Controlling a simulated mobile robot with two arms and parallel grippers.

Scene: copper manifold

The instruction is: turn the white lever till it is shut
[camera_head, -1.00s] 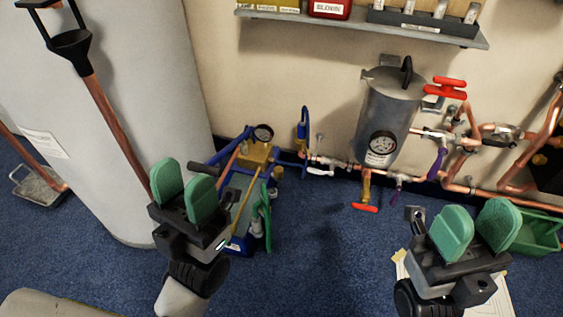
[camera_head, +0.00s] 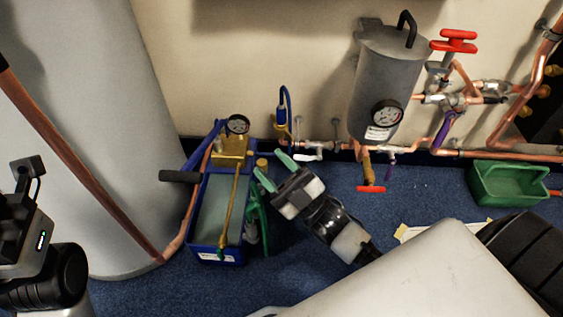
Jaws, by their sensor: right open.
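The white lever (camera_head: 307,156) is small and sits on a valve in the low copper pipe, left of the grey canister. It lies nearly level, roughly along the pipe. My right gripper (camera_head: 275,171) comes in from the lower right with its green fingers apart and empty. Its fingertips show just left of and slightly below the lever, with a small gap in the picture; the depth between them is unclear. My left gripper (camera_head: 24,238) is cut off at the left edge, and its fingers are out of view.
A blue pump unit (camera_head: 222,215) with gauge stands left of my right gripper. The grey canister (camera_head: 385,75), a red-handled valve (camera_head: 370,189) and a purple lever (camera_head: 446,129) are right of the white lever. A green bin (camera_head: 507,184) sits on the floor at right.

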